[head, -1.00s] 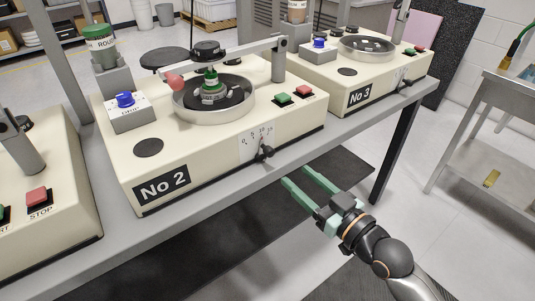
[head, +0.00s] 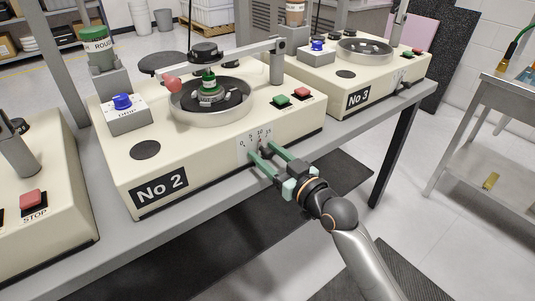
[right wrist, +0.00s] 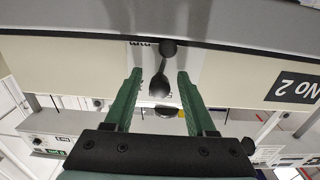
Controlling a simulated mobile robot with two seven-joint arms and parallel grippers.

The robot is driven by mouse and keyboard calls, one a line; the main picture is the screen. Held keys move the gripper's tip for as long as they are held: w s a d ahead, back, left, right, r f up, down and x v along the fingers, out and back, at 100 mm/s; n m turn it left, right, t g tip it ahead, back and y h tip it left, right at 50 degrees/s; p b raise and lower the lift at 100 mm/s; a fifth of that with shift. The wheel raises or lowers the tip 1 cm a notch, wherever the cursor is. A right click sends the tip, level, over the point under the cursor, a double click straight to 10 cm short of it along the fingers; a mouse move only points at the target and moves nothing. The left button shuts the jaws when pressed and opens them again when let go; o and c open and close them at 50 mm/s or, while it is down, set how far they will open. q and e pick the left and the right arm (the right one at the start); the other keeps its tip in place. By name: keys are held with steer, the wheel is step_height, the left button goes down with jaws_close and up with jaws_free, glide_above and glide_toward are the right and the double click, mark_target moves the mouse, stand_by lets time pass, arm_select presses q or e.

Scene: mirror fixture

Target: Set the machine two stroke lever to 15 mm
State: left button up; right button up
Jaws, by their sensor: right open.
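Machine No 2 (head: 205,165) is a cream box on the bench. Its stroke scale (head: 244,146), a white plate marked 0 to 15, is on the front face. The black stroke lever (right wrist: 160,84) shows in the right wrist view with its round knob between my fingers, apparently touching neither. Where the lever points on the scale is too small and covered to read surely. My right gripper (head: 261,149), with green fingers, is open at the lever, one finger on each side; it also shows in the right wrist view (right wrist: 159,75). My left gripper is out of view.
Green (head: 281,101) and red (head: 301,93) buttons sit above and right of the scale. Machine No 3 (head: 375,75) stands to the right, another machine (head: 60,190) to the left. The grey bench edge (head: 210,205) runs below my gripper.

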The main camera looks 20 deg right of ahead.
jaws_close()
stand_by(0.3)
